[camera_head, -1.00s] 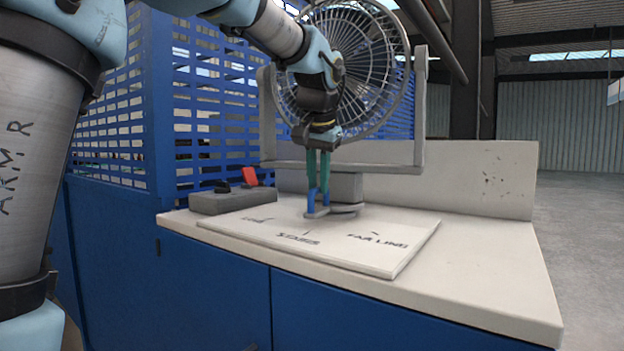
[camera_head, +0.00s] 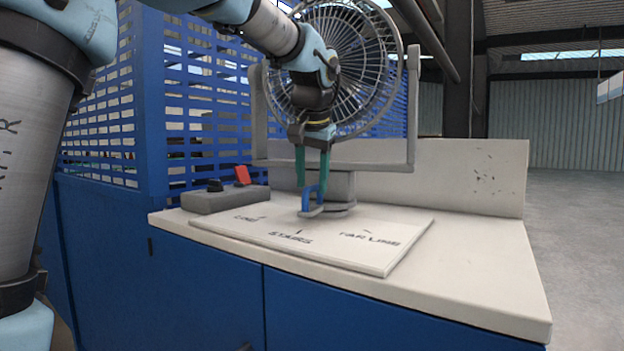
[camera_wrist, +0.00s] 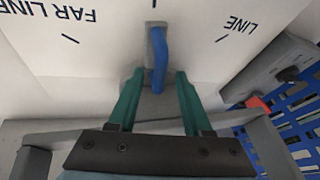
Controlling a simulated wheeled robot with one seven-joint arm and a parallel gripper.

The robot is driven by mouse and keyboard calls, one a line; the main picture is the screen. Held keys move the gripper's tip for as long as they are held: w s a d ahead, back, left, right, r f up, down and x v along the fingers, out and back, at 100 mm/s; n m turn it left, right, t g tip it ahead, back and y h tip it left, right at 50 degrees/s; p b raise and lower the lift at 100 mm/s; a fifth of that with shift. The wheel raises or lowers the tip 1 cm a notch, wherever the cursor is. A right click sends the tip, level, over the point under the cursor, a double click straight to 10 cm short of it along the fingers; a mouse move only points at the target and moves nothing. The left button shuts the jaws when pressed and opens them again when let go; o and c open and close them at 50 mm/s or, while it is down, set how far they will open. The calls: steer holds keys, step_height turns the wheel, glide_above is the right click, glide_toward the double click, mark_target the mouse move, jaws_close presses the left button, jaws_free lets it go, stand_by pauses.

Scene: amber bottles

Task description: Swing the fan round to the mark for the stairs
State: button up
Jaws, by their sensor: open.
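The fan (camera_head: 345,65) is a grey wire-caged fan in a U-shaped yoke on a round base (camera_head: 341,190). A grey pointer (camera_head: 311,213) with an upright blue handle (camera_head: 307,198) sticks out from the base. In the wrist view the pointer (camera_wrist: 154,36) lines up with the middle tick (camera_wrist: 153,3). In the head view that tick is beside STAIRS (camera_head: 291,236). In the wrist view the handle (camera_wrist: 158,58) shows between and beyond the fingertips (camera_wrist: 160,74).
The white board (camera_head: 340,257) also carries LINE at left and FAR LINE at right. A grey box (camera_head: 225,200) with a black knob and red switch stands left. Blue lattice (camera_head: 205,120) rises behind it. The bench top (camera_head: 480,270) is clear at right.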

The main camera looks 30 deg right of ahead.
steer(key=shift+r, duration=0.1)
steer(key=v, duration=1)
steer(key=shift+s+r+b, duration=0.2)
steer(key=shift+r+b, duration=0.05)
steer(key=shift+b, duration=0.2)
